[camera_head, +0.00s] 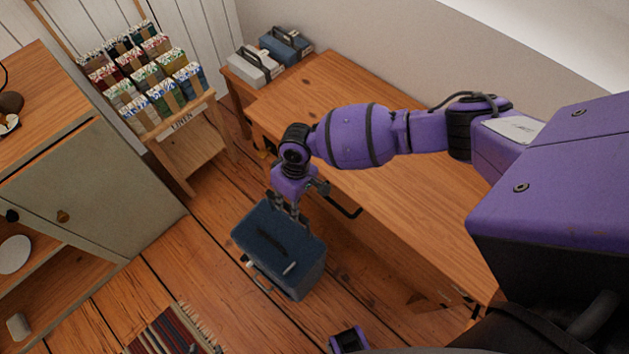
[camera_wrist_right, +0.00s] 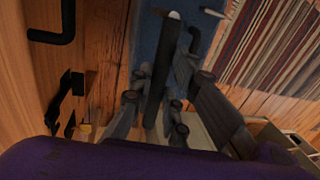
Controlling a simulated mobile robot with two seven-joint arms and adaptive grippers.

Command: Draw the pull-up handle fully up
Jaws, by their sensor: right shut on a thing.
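A dark blue case (camera_head: 307,270) stands on the wooden floor beside the desk. A dark strip (camera_head: 272,240) and a small pale piece show on its top. My right gripper (camera_head: 289,216) reaches down to the case's top edge on the desk side. In the right wrist view its fingers are shut on the pull-up handle (camera_wrist_right: 160,72), a dark bar in front of the blue case top (camera_wrist_right: 178,42). The gripper hides most of the handle in the head view, so I cannot tell how far up it is. My left gripper is not in view.
The wooden desk (camera_head: 400,203) with black drawer pulls stands close to the case. A striped rug (camera_head: 172,333) lies on the floor at lower left. Bare floor surrounds the case's left side.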

